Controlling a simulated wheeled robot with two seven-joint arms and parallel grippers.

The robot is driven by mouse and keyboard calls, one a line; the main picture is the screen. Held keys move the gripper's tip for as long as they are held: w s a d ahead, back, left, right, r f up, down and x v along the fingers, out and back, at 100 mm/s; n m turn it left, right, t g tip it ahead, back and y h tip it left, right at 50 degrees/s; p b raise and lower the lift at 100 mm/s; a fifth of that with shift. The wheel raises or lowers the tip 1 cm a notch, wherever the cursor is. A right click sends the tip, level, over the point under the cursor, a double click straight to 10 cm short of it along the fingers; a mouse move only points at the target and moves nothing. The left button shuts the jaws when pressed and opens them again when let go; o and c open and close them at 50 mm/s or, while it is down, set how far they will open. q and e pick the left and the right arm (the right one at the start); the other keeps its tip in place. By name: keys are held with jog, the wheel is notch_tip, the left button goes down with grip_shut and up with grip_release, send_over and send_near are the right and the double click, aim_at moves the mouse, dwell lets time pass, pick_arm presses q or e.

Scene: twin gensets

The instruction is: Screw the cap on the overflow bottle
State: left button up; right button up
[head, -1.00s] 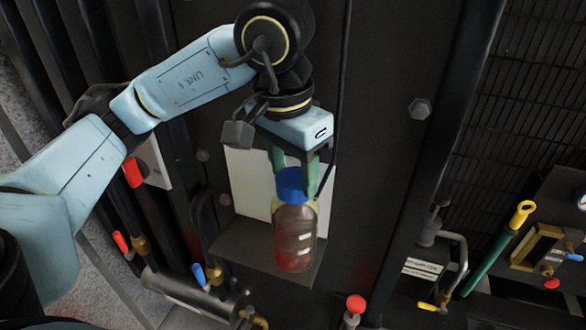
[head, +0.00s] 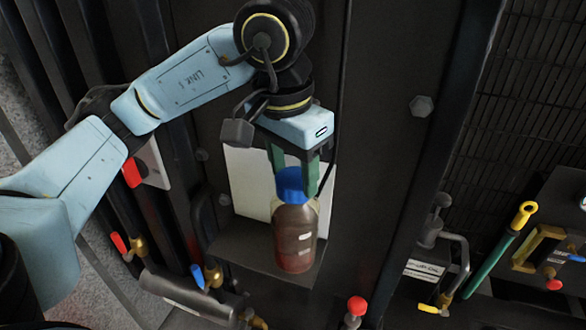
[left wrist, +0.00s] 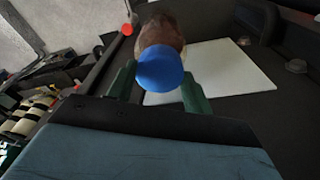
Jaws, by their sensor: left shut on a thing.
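The overflow bottle (head: 295,240) is clear with reddish-brown liquid and stands upright on a dark shelf (head: 245,258). The blue cap (head: 291,184) sits at the top of its neck. My left gripper (head: 295,180) reaches down from above, its green fingers shut on the cap from both sides. In the left wrist view the cap (left wrist: 160,68) shows between the green fingers, with the brown bottle (left wrist: 162,32) beyond it. The thread between cap and neck is hidden. My right gripper is not in view.
A white plate (head: 248,185) is behind the bottle on the dark panel. A red-knobbed valve (head: 357,305) stands below right. Blue-handled (head: 198,275) and red-handled (head: 118,243) valves are at lower left. A green bar with a yellow end (head: 523,212) is at right.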

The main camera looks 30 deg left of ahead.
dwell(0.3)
pick_arm(q)
jog(key=shift+f+m+b, duration=0.25)
jog(key=shift+m+b, duration=0.45)
jog(key=shift+b, duration=0.3)
jog(key=shift+m+b, duration=0.3)
jog(key=shift+m, duration=0.3)
jog(key=shift+r+m+h, duration=0.2)
jog(key=shift+m+h, duration=0.1)
jog(key=shift+m, duration=0.7)
jog(key=shift+a, duration=0.1)
jog(key=shift+w+f+m+b, duration=0.1)
jog(key=shift+m+b, duration=0.55)
jog(key=shift+m, duration=0.15)
jog(key=m, duration=0.3)
jog(key=shift+g, duration=0.3)
